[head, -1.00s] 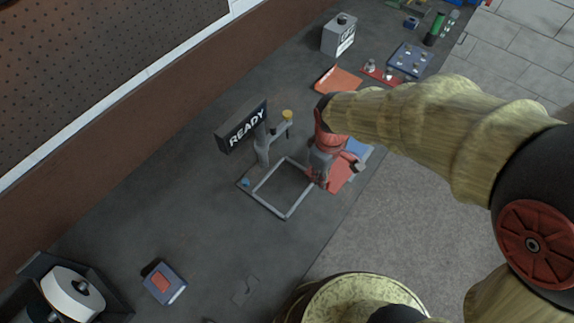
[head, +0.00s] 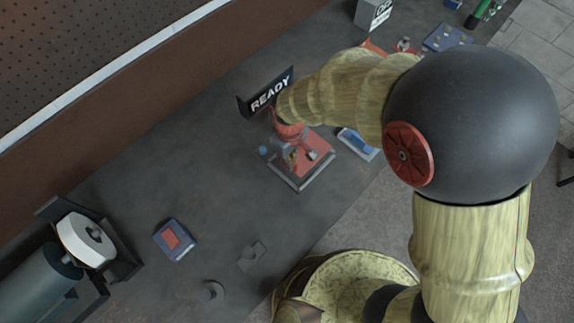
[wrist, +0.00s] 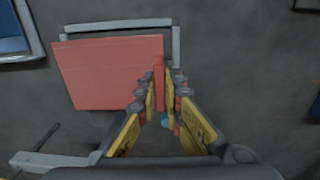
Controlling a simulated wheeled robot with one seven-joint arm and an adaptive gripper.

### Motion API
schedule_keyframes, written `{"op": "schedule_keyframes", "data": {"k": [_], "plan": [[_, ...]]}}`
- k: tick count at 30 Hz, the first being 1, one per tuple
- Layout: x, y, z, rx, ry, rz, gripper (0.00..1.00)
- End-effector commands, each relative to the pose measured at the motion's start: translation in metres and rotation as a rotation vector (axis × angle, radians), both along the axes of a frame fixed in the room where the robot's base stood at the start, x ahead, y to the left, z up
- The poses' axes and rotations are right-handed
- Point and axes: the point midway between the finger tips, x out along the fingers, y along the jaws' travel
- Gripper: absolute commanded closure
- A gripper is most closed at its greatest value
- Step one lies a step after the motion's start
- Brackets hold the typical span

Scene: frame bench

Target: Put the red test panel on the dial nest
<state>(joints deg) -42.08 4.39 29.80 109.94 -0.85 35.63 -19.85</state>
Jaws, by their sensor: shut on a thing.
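The red test panel (head: 316,149) is over the square grey frame of the dial nest (head: 318,178), below the READY sign (head: 270,92). My gripper (head: 290,158) is shut on the panel's raised red grip. In the wrist view, the fingers (wrist: 160,82) pinch this grip near the right side of the panel (wrist: 105,75). The panel looks slightly turned and shifted left against the nest frame (wrist: 120,24), whose far bar and right bar show past it. I cannot tell whether the panel touches the frame. My arm hides part of the nest's far side.
A blue-and-white tray (head: 357,144) lies close to the nest's right side. A blue box with a red top (head: 174,240) and a roll on a stand (head: 85,238) are at lower left. The bench left of the nest is mostly clear.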

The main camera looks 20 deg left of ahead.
Motion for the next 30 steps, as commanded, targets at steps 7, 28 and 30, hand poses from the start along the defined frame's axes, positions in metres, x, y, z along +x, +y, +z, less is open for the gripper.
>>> {"op": "schedule_keyframes", "data": {"k": [7, 28, 30], "plan": [[-0.002, 0.007, -0.029, -0.003, 0.004, 0.000, 1.00], [-0.002, 0.007, -0.042, 0.001, 0.002, 0.001, 0.80], [-0.002, 0.007, -0.042, 0.001, 0.002, 0.000, 0.76]]}}
